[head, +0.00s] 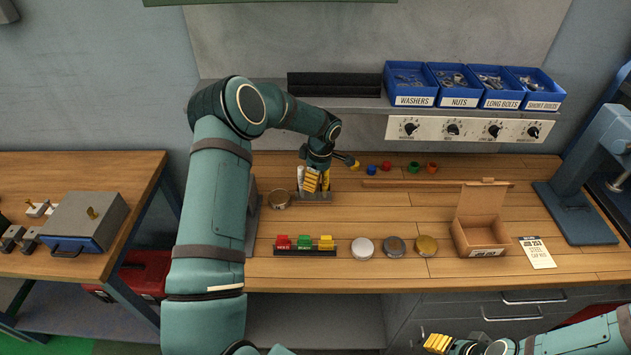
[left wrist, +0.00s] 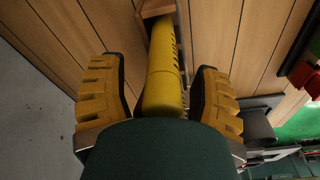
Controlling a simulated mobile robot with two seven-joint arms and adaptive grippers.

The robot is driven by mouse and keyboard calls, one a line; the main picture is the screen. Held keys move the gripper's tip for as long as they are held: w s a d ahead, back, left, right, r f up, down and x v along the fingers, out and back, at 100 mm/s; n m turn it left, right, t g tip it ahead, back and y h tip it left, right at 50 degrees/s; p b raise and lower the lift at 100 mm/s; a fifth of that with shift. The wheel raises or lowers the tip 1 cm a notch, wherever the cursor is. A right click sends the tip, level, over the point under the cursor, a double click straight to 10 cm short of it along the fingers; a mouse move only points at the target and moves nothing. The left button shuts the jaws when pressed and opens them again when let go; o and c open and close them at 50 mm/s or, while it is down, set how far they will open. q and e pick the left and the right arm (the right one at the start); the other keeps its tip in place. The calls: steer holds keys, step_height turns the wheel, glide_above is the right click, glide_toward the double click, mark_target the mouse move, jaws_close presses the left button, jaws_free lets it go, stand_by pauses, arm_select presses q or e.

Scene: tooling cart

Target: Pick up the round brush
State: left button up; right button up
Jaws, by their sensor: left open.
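No thing is clearly recognisable as the round brush. My left gripper (head: 330,171) is open at the small grey holder (head: 316,197) at the back of the bench. In the left wrist view a yellow cylinder (left wrist: 163,75) with dark markings lies between its two spread fingers, with a visible gap on either side. Its far end meets a wooden-looking piece. The holder has upright white and yellow items, partly hidden by the gripper. My right gripper (head: 437,343) is at the lower right, in front of the bench; its finger gap is not clear.
Red, green and yellow blocks (head: 304,243), several round discs (head: 395,247) and an open cardboard box (head: 480,222) stand nearer the front. Blue bins (head: 410,85) line the shelf above.

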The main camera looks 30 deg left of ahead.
arm_select(q)
steer(key=shift+f, duration=0.25)
jaws_close()
steer(key=shift+r, duration=0.15)
